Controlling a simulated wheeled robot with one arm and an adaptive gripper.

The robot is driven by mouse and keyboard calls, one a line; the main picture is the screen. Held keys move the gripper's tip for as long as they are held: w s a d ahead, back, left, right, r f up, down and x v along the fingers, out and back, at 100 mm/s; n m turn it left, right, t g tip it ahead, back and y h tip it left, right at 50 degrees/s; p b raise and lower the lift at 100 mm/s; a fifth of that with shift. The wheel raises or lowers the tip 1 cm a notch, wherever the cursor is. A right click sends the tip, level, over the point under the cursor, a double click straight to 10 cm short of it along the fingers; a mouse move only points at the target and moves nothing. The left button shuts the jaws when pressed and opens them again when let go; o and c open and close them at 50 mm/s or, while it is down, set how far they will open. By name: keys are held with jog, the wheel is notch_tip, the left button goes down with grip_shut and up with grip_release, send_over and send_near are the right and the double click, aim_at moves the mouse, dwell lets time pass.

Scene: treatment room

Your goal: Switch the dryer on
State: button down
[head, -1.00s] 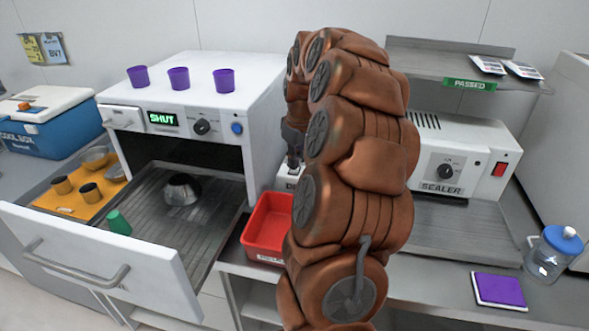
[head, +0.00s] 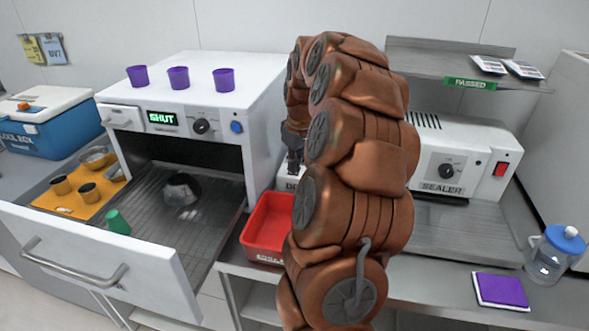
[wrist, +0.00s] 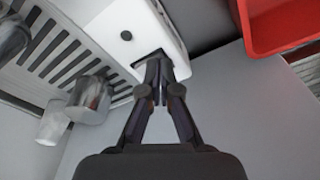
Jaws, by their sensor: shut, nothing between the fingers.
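The dryer (head: 288,184) appears to be a small white unit, mostly hidden behind my arm in the head view; only part of its label shows. In the wrist view, a white housing (wrist: 118,22) has a round black knob or button (wrist: 126,35) and a dark recess beside my fingertips. A slatted rack with metal cups (wrist: 90,98) adjoins it. My gripper (wrist: 160,68) is shut and empty, with its tips at or just over the recess; I cannot tell whether they touch. In the head view my gripper (head: 293,164) points down above the unit.
A red tray (head: 268,228) stands just in front of the unit. To the left, a white cabinet (head: 215,95) has its drawer (head: 110,270) pulled out. A sealer (head: 470,165) stands to the right, with a purple pad (head: 502,290) and a blue-lidded jar (head: 553,254) nearer.

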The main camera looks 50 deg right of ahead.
jog(key=shift+r, duration=0.2)
jog(key=shift+r+p, duration=0.9)
jog(key=shift+r, duration=2.45)
jog(key=shift+s, duration=0.1)
